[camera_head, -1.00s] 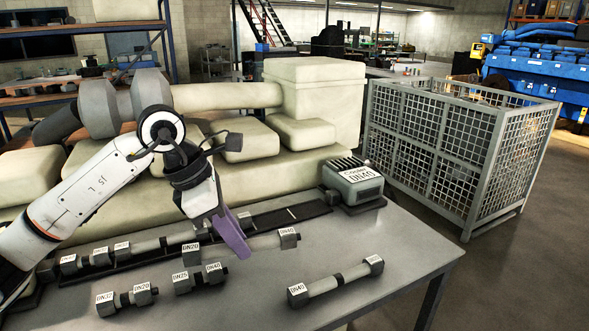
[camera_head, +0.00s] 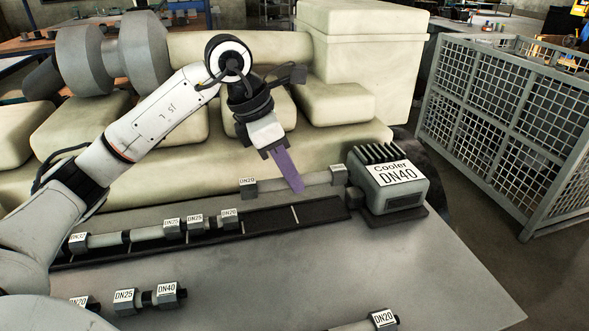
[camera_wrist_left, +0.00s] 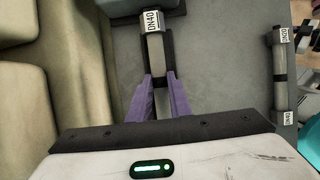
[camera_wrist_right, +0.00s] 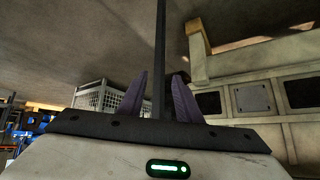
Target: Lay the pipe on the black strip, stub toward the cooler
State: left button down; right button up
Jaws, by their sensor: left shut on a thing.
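My left gripper (camera_head: 288,172) is shut around the middle of a grey pipe (camera_head: 318,181). The pipe's left end is labelled DN20 in the head view, and its cooler-side end reads DN40 in the left wrist view (camera_wrist_left: 152,24). It appears raised over the back of the black strip (camera_head: 270,220), roughly parallel to it; the exact height is unclear. The cooler (camera_head: 392,185), labelled DN40, stands at the strip's right end with a short stub (camera_head: 354,197) facing left. Joined pieces labelled DN25 and DN20 (camera_head: 200,226) lie on the strip's left part. My right gripper (camera_wrist_right: 160,95) is open, away from the table.
A short DN25–DN40 piece (camera_head: 145,299) lies at the table's front left, and another DN20 pipe (camera_head: 378,322) at the front edge of view. Cream padded blocks (camera_head: 330,100) rise behind the table. A mesh cage (camera_head: 515,130) stands to the right. The table's middle is clear.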

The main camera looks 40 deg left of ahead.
pick_arm(q)
jog(key=shift+f+b, duration=0.45)
jog(key=shift+f, duration=0.3)
jog(key=shift+f+b, duration=0.75)
jog(key=shift+f, duration=0.15)
jog(key=shift+w+f+b, duration=0.1)
jog(key=shift+f+b, duration=0.35)
jog(key=shift+f, duration=0.1)
jog(key=shift+f+b, duration=0.45)
jog(key=shift+f, duration=0.1)
jog(key=shift+f+b, duration=0.35)
jog(key=shift+f, duration=0.25)
pick_arm(e)
jog(key=f, duration=0.1)
jog(key=w+a+f, duration=0.1)
jog(key=shift+w+a+f, duration=0.2)
jog(key=shift+a+f, duration=0.05)
jog(key=shift+f, duration=0.05)
jog(key=shift+r, duration=0.1)
pick_arm(q)
jog(key=shift+f, duration=0.15)
pick_arm(e)
jog(key=shift+f, duration=0.2)
